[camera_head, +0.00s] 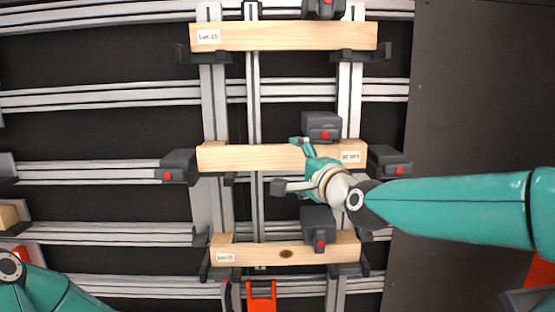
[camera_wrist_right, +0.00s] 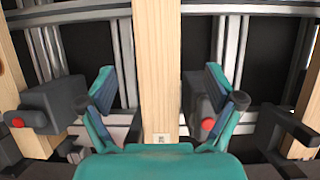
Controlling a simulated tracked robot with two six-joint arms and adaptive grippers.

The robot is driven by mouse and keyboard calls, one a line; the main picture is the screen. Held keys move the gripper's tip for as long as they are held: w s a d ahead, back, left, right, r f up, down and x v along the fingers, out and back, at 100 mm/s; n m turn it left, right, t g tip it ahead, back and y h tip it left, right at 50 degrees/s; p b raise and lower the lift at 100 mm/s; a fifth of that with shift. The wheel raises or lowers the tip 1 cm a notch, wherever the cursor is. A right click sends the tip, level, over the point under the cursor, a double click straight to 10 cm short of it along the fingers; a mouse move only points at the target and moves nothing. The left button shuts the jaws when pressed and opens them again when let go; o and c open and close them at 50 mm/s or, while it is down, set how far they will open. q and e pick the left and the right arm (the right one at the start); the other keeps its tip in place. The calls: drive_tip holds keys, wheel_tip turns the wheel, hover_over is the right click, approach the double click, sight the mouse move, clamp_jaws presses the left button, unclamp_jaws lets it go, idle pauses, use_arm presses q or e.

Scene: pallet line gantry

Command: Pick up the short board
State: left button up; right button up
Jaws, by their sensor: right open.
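Three pale wooden boards lie across the rails in the head view: a top board (camera_head: 290,36), a middle board (camera_head: 245,157) and a bottom board (camera_head: 285,254) with a knot. The bottom one looks shortest, but the label on the middle one differs; I cannot read which is named short. My right gripper (camera_head: 289,164) is open over the right half of the middle board. In the right wrist view the open fingers (camera_wrist_right: 160,88) stand on either side of the middle board (camera_wrist_right: 156,60), with visible gaps. My left gripper is out of view.
Dark clamp blocks with red buttons stand around the boards, one above (camera_head: 321,126) the middle board, one below (camera_head: 318,222), and others at its ends (camera_head: 179,166) (camera_head: 388,161). A red bracket (camera_head: 261,296) sits below the bottom board. Metal rails (camera_head: 100,97) cross the dark bed.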

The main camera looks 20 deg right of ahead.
sight(283, 157)
drive_tip(key=shift+x, duration=1.2)
drive_tip(key=shift+p+x, duration=0.55)
drive_tip(key=shift+x, duration=2.1)
drive_tip(key=shift+s+f, duration=0.1)
drive_tip(key=c, duration=1.4)
drive_tip(key=shift+r, duration=0.2)
